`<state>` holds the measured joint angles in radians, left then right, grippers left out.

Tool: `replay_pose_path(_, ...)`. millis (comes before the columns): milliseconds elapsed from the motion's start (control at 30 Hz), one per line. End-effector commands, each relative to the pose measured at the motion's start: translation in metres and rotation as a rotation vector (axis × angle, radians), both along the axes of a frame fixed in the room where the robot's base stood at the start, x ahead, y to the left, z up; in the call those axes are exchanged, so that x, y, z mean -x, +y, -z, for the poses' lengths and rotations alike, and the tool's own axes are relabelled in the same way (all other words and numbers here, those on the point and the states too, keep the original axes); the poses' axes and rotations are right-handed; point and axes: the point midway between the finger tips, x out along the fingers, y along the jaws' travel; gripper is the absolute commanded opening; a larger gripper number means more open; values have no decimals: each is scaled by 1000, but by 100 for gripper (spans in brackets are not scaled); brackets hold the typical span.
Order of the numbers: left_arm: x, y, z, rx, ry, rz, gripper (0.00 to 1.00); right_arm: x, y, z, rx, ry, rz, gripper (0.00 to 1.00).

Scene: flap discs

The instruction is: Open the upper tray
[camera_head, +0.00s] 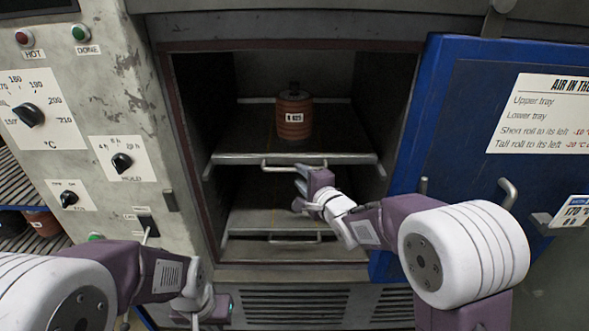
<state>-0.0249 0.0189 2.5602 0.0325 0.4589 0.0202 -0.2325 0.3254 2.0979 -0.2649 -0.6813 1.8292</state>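The upper tray (345,152) is a dark metal shelf inside the open oven. It has a light front rim and a bar handle (282,167) at its middle. My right gripper (299,188) is in front of the oven opening, just below and right of that handle. Its fingers point left and are spread with nothing between them. Whether a fingertip touches the handle cannot be told. My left gripper (207,303) is low at the bottom edge, in front of the control panel, and its fingers do not show clearly.
A reddish-brown roll (294,130) with a white label stands on the upper tray. The lower tray (262,218) with its own handle (295,239) is below. The blue door (450,120) is swung open at right. The control panel (100,110) with knobs is at left.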

Motion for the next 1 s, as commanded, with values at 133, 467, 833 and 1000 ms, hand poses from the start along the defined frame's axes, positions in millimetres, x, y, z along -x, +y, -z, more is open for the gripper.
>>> replay_pose_path(133,0,0,-5,0,0,0,0,-28,12,5,1,1,0,34)
replay_pose_path(467,0,0,-7,0,0,0,0,-50,21,10,3,0,2,34)
replay_pose_path(833,0,0,-7,0,0,0,0,-50,21,11,3,0,2,0)
replay_pose_path(1000,0,0,-7,0,0,0,0,-50,20,11,3,1,1,0)
